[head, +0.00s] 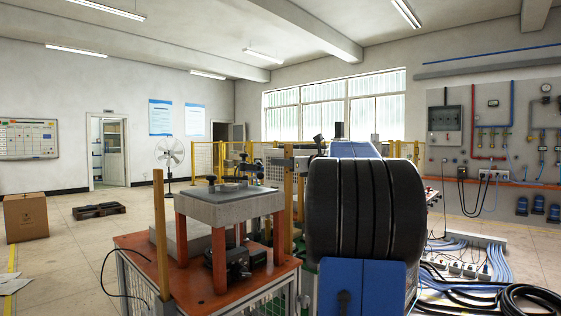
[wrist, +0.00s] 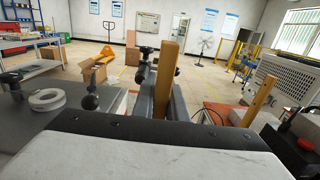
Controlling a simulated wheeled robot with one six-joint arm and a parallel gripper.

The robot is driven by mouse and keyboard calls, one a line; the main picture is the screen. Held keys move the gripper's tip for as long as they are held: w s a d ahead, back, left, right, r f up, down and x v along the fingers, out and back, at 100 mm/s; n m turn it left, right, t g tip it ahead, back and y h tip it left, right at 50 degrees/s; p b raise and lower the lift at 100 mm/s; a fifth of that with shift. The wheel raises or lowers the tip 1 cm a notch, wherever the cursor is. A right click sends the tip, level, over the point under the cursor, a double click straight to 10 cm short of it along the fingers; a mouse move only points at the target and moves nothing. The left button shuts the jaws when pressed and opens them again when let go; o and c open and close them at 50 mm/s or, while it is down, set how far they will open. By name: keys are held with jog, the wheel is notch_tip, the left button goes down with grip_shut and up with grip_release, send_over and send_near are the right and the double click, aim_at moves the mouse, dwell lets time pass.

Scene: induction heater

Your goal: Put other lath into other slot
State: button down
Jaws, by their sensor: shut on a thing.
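My gripper (wrist: 163,88) shows in the wrist view with its dark fingers shut on a pale wooden lath (wrist: 168,62). The held lath stands nearly upright in the picture. A second lath (wrist: 257,101) stands to the right, by the orange-red tabletop (wrist: 222,112). In the head view one lath (head: 160,235) stands upright at the table's left corner. Another lath (head: 288,212) shows upright to the right of the grey block; its lower end is hidden. I cannot make out my gripper in the head view, or any empty slot.
A grey block on red legs (head: 230,205) stands on the orange-red table (head: 135,243), with a black device (head: 238,262) beneath it. A white ring (wrist: 47,98) and black knobs lie left in the wrist view.

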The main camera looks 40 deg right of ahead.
aim_at(285, 179)
jog(key=shift+f, duration=3.05)
jog(key=c, duration=1.7)
grip_release()
jog(key=s, duration=0.5)
jog(key=s+d, duration=0.1)
jog(key=s, duration=1.1)
jog(key=shift+s+d, duration=0.15)
jog(key=shift+d, duration=0.05)
